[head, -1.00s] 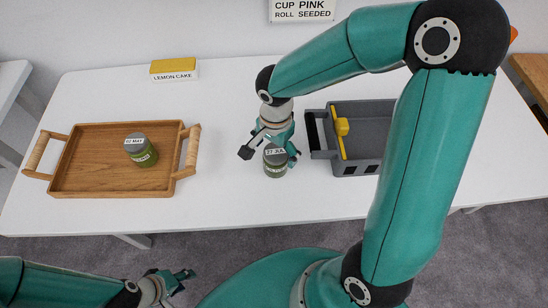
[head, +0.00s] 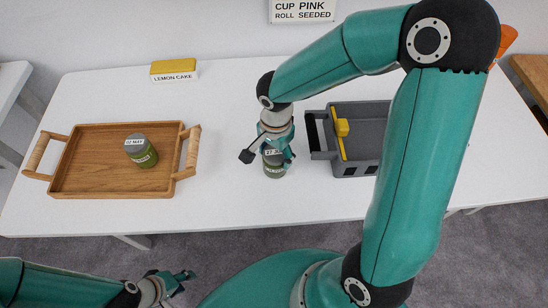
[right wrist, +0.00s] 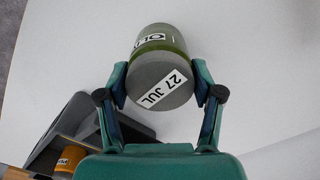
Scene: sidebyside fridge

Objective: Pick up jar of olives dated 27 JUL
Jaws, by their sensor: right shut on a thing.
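The jar of olives dated 27 JUL (head: 274,170) is at the middle of the white table, with a green body and a grey lid. My right gripper (head: 272,157) reaches down over it from above and is shut on it, hiding part of the lid. In the right wrist view the jar (right wrist: 165,82) sits between the fingertips (right wrist: 162,92), its 27 JUL label readable. I cannot tell whether its base touches the table. My left gripper (head: 181,279) is low in the head view, away from the table; its jaw state is unclear.
A second jar, dated 02 MAY (head: 141,150), stands in a wooden tray (head: 90,182) at the left. A grey bin (head: 362,112) with a yellow part stands right of the held jar. A yellow LEMON CAKE block (head: 173,68) is at the back.

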